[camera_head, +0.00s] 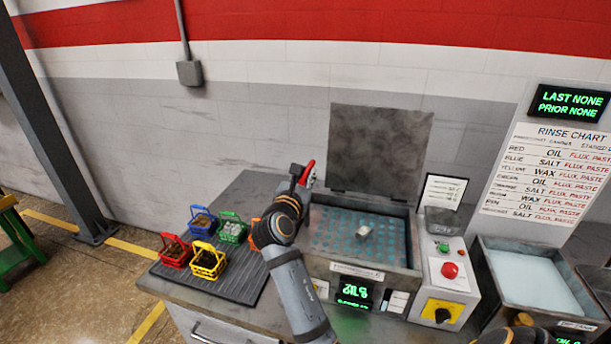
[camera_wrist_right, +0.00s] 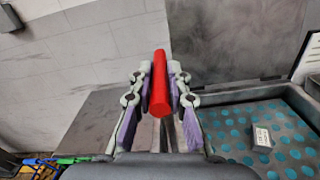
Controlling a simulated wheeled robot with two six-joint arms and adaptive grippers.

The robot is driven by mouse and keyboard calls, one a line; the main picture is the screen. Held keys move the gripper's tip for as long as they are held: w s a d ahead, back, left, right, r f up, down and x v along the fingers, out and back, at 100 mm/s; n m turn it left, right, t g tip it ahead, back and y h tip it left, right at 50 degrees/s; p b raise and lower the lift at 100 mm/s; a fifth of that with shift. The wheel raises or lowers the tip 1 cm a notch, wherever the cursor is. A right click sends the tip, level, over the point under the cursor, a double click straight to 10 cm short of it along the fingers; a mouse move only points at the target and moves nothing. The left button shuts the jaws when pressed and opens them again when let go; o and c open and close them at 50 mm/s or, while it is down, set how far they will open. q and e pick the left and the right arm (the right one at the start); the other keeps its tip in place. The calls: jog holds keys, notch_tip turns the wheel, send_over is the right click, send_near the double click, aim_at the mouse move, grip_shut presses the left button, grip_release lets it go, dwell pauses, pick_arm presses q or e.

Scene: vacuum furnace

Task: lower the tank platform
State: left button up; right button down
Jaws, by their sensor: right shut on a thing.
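The tank (camera_head: 408,270) stands open with its grey lid (camera_head: 378,150) upright behind it. Its platform (camera_head: 335,232), a perforated plate with teal holes, shows near the top of the tank. A small grey block (camera_head: 364,232) lies on it, and it also shows in the right wrist view (camera_wrist_right: 262,136). A red lever handle (camera_head: 307,174) is at the tank's left rear corner. In the right wrist view the red handle (camera_wrist_right: 160,80) sits between the fingers. My right gripper (camera_head: 299,178) is shut on it.
Several coloured baskets stand on a dark ribbed mat (camera_head: 232,287) at left. A control box (camera_head: 447,275) with a red button and yellow switch is right of the tank. Another liquid-filled tank (camera_head: 540,285) stands farther right. A wall chart (camera_head: 545,170) hangs behind.

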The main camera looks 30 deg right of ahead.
jog(key=shift+f, duration=0.15)
notch_tip(320, 180, down, 7)
jog(key=b, duration=0.1)
jog(key=shift+f+b, duration=0.15)
jog(key=shift+b, duration=0.25)
jog(key=c, duration=1.3)
grip_release()
notch_tip(320, 180, up, 10)
jog(key=shift+r, duration=0.1)
